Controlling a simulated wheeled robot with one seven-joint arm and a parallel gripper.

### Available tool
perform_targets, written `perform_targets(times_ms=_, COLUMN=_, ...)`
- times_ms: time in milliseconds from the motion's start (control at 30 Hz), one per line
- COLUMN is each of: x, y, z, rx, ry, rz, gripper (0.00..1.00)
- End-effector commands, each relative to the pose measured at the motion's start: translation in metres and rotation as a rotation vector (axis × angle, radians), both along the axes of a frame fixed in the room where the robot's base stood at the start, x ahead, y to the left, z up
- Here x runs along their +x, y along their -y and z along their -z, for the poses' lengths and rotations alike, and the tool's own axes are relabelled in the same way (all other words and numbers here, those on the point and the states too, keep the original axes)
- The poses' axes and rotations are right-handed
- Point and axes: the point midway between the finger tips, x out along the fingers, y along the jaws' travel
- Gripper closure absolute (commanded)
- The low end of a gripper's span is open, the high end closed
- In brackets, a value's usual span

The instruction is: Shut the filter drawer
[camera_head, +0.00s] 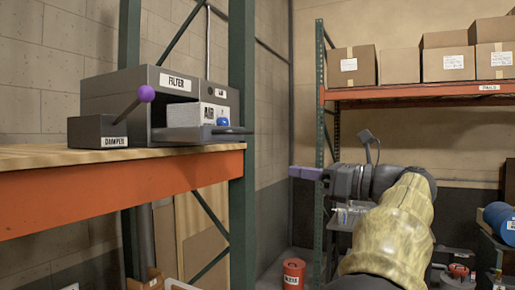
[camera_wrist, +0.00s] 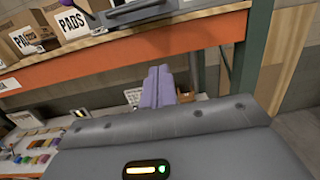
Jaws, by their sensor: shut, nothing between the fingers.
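The grey filter housing (camera_head: 170,80), labelled FILTER, stands on the wooden shelf at left in the head view. Its drawer (camera_head: 185,134) sticks out of the opening, so it is open. A white block (camera_head: 207,112) marked AIR sits in the drawer, with a small blue item (camera_head: 222,122) beside it. My gripper (camera_head: 305,173) has purple fingers pressed together with nothing between them. It is right of the shelf and lower than the drawer, apart from it. The fingers also show in the wrist view (camera_wrist: 158,90), below an orange beam.
A DAMPER box (camera_head: 98,132) with a purple-knobbed lever (camera_head: 146,94) stands left of the drawer. A green upright (camera_head: 242,120) rises at the shelf's corner. An orange beam (camera_head: 130,190) edges the shelf. A red bucket (camera_head: 293,274) is on the floor. Cartons (camera_head: 350,66) fill the back rack.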

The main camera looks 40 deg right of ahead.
Motion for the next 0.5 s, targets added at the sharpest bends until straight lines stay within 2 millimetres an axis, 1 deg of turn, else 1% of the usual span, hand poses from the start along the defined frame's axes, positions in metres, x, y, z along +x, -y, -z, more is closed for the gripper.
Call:
perform_targets(times_ms=33, x=-0.019, y=0.003, z=-0.019, rx=0.013, ry=0.034, rz=-0.005, gripper=1.0)
perform_targets(times_ms=100, x=-0.038, y=0.0, z=-0.038, rx=0.029, ry=0.068, rz=-0.027, gripper=1.0)
perform_targets(times_ms=167, x=-0.047, y=-0.002, z=-0.046, rx=0.038, ry=0.083, rz=-0.039, gripper=1.0)
perform_targets(times_ms=267, x=-0.051, y=-0.003, z=-0.05, rx=0.043, ry=0.089, rz=-0.049, gripper=1.0)
perform_targets(times_ms=500, x=-0.05, y=-0.004, z=-0.05, rx=0.044, ry=0.088, rz=-0.049, gripper=1.0)
